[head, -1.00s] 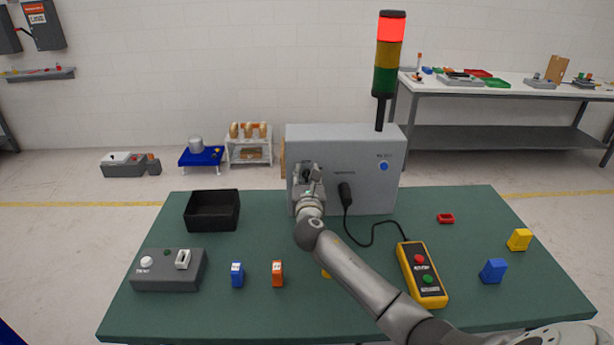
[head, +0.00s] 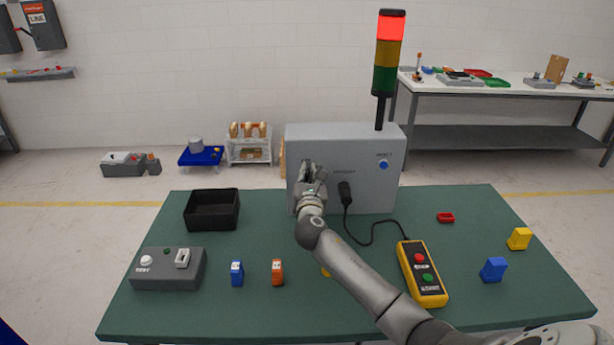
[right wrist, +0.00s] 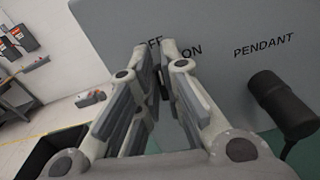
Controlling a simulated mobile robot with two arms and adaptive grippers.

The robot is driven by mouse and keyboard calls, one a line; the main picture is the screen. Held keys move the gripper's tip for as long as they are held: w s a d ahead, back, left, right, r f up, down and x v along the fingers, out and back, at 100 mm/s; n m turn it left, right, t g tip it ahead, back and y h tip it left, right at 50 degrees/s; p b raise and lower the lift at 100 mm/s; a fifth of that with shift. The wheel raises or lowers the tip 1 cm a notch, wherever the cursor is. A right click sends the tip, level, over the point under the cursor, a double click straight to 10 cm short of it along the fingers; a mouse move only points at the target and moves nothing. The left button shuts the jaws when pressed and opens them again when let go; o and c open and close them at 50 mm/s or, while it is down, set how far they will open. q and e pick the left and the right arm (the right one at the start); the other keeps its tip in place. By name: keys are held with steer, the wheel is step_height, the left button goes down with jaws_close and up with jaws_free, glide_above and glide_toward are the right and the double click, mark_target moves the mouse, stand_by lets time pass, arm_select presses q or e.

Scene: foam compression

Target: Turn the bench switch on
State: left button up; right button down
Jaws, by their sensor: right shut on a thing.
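A grey control box (head: 365,190) stands at the back of the green bench. In the right wrist view, its front (right wrist: 225,85) bears the labels OFF, ON and PENDANT. My right gripper (head: 308,172) is at the left part of the box front. In the right wrist view, its fingers (right wrist: 165,75) are shut on a small dark part, the switch handle (right wrist: 165,84), beside the OFF and ON labels. The fingers hide most of the switch, so I cannot tell its setting. A signal tower (head: 391,52) shows its red lamp lit. My left gripper is not in view.
A black pendant plug (head: 345,192) and cable run from the box to a yellow pendant (head: 422,275). A black bin (head: 212,210), a grey button box (head: 168,270) and several coloured blocks lie on the bench (head: 230,312). The middle front is mostly clear.

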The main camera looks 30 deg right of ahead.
steer(key=shift+s+d+f+m+b, duration=0.2)
steer(key=shift+m+b, duration=0.75)
steer(key=shift+m, duration=1.7)
steer(key=shift+s+d+f+m+b, duration=0.1)
steer(key=shift+d+f+m+b, duration=0.2)
steer(key=shift+m+b, duration=1.55)
steer(key=shift+s+d+f+m+b, duration=0.1)
steer(key=shift+f+m, duration=0.2)
steer(key=shift+m, duration=3.5)
steer(key=c, duration=1.6)
jaws_free()
steer(key=shift+o, duration=0.2)
